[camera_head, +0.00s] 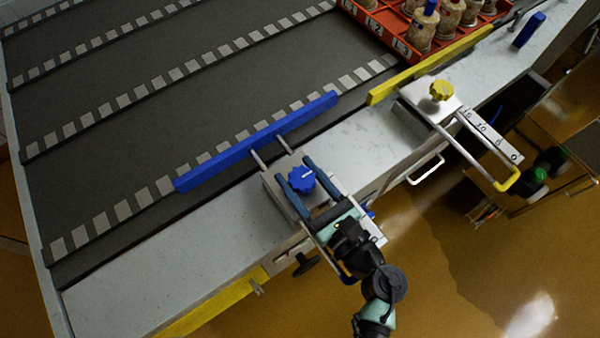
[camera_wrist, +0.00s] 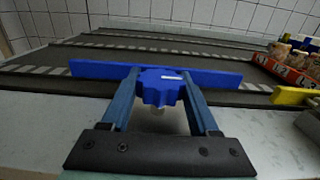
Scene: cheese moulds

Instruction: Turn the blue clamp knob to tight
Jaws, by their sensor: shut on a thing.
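The blue clamp knob (camera_head: 302,180) sits on a grey metal block (camera_head: 270,186) at the edge of the counter. It is lobed and has a white mark on top. My gripper (camera_head: 294,174) reaches over the block, with one blue finger on each side of the knob. In the wrist view the knob (camera_wrist: 161,87) shows between the two fingertips (camera_wrist: 160,80), and the fingers are shut on it. The white mark lies roughly crosswise there. A blue bar (camera_head: 255,141) joins the block by two metal rods.
A red crate (camera_head: 385,35) of moulds stands at the back right. Dark belts with pale squares fill the left.

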